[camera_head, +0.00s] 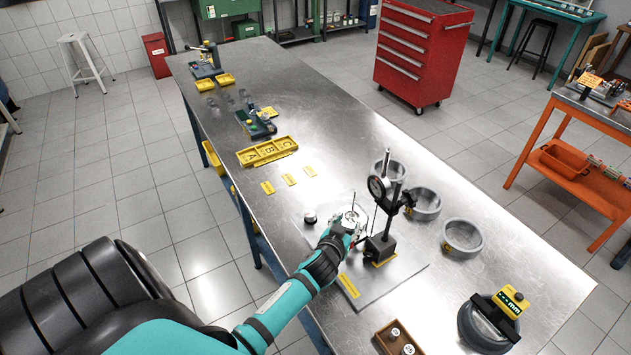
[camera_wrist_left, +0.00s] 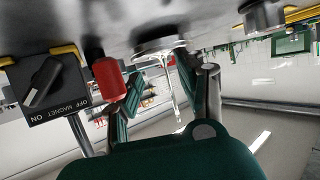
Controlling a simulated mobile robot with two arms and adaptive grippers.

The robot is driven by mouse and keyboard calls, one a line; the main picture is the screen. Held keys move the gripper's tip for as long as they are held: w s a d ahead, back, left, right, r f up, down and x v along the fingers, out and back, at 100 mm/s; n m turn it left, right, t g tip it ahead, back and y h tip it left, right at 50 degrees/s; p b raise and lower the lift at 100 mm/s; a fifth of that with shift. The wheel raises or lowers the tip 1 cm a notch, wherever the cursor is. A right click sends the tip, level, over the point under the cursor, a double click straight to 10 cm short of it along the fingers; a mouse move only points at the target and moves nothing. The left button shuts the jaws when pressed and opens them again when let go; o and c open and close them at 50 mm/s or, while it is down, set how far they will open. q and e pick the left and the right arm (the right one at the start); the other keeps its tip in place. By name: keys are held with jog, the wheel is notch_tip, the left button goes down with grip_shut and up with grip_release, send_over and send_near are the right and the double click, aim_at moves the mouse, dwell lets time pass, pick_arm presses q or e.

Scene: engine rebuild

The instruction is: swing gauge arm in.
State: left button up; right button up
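The gauge stand (camera_head: 381,210) stands upright on a plate at the near part of the bench. Its dial (camera_head: 377,189) faces left, and its black base (camera_head: 380,248) sits on a yellow-edged spot. My left gripper (camera_head: 350,226) is low over the plate, just left of the stand. In the left wrist view its fingers (camera_wrist_left: 155,98) are spread apart. A red handle (camera_wrist_left: 107,76) shows near the left finger; I cannot tell whether they touch. The base's magnet switch (camera_wrist_left: 45,83) is at the left there. A shiny round metal part (camera_wrist_left: 160,46) shows beyond the fingers. My right gripper is not in view.
Several metal rings (camera_head: 463,237) stand right of the gauge. A ring with a yellow readout (camera_head: 511,302) and a wooden tray (camera_head: 384,346) are nearer. A yellow lettered tray (camera_head: 268,152) lies farther back. The right bench edge is mostly clear.

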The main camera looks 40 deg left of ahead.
pick_arm(q)
jog(key=b+v, duration=0.3)
jog(key=v, duration=1.4)
jog(key=s+d+f+g, duration=0.1)
jog(key=f, duration=0.1)
jog(key=s+f+m+g+h, duration=0.1)
jog(key=s+g, duration=0.1)
jog(key=s+d+f+g, duration=0.1)
jog(key=f, duration=0.1)
jog(key=shift+s+d+f+m+h, duration=0.3)
jog(key=shift+s+f, duration=0.05)
jog(key=shift+s, duration=0.05)
jog(key=s+d+f+m+g+h, duration=0.25)
jog(key=s+d+f+g, duration=0.2)
jog(key=s, duration=0.25)
notch_tip(320, 180, down, 15)
jog(key=s+m+g+b, duration=0.1)
jog(key=b, duration=0.1)
jog(key=shift+s+d+f+b, duration=0.15)
jog(key=shift+d+f+b, duration=0.1)
jog(key=shift+d+b, duration=0.1)
jog(key=shift+g, duration=0.25)
